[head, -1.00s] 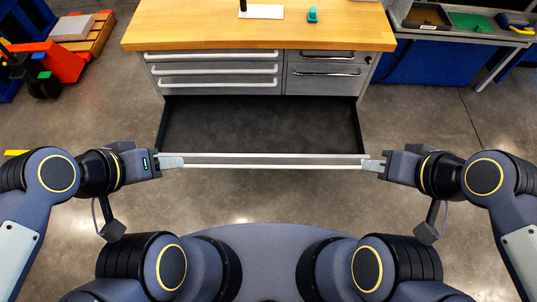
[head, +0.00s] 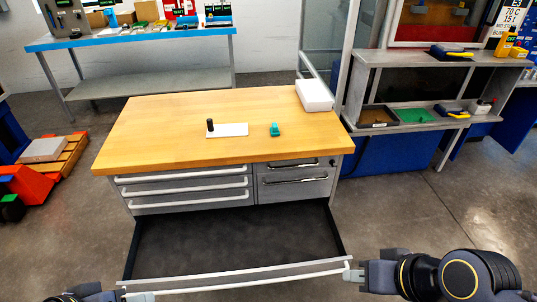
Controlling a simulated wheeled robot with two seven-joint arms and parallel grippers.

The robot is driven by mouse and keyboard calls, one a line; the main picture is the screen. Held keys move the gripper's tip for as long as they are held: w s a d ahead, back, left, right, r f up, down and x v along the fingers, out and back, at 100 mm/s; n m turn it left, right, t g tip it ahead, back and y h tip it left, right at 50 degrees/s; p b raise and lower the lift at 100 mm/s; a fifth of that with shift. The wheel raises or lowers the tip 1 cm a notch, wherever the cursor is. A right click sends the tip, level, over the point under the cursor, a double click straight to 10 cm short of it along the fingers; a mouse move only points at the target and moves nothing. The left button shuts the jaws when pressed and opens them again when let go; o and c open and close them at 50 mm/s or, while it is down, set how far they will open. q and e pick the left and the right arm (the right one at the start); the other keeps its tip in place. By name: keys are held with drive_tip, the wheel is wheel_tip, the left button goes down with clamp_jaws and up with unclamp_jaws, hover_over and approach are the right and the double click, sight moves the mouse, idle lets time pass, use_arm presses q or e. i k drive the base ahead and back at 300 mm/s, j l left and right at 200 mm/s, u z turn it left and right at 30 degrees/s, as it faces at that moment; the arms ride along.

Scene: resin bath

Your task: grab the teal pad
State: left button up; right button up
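A small teal object (head: 274,129), which looks like the teal pad, sits on the wooden bench top, right of a white plate (head: 228,130) with a dark upright post. My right gripper (head: 353,275) is at the right end of the open drawer's front bar (head: 240,279), well below and in front of the teal object. My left gripper (head: 141,297) is at the bar's left end, partly cut off by the bottom edge. I cannot tell whether either gripper's fingers are closed on the bar.
The wide bottom drawer (head: 230,240) stands open and looks empty. A white box (head: 314,95) is at the bench's back right corner. A grey shelf unit (head: 440,120) with trays stands to the right. The bench top (head: 170,125) is mostly clear.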

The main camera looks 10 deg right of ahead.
sight(274, 131)
drive_tip(key=i+l+u, duration=0.15)
drive_tip(key=l, duration=0.25)
drive_tip(key=i+l+u, duration=0.1)
drive_tip(key=i+l, duration=0.2)
drive_tip(key=l, duration=0.15)
drive_tip(key=i+l+u, duration=0.15)
drive_tip(key=l, duration=0.3)
drive_tip(key=i+l+u, duration=0.1)
drive_tip(key=l, duration=0.4)
drive_tip(key=i+l+u, duration=0.15)
drive_tip(key=i+l, duration=0.15)
drive_tip(key=l, duration=0.2)
drive_tip(key=i+l+u, duration=0.1)
drive_tip(key=l, duration=0.4)
drive_tip(key=i+l+u, duration=0.15)
drive_tip(key=l, duration=0.35)
drive_tip(key=l+u, duration=0.1)
drive_tip(key=l, duration=0.45)
drive_tip(key=i, duration=0.05)
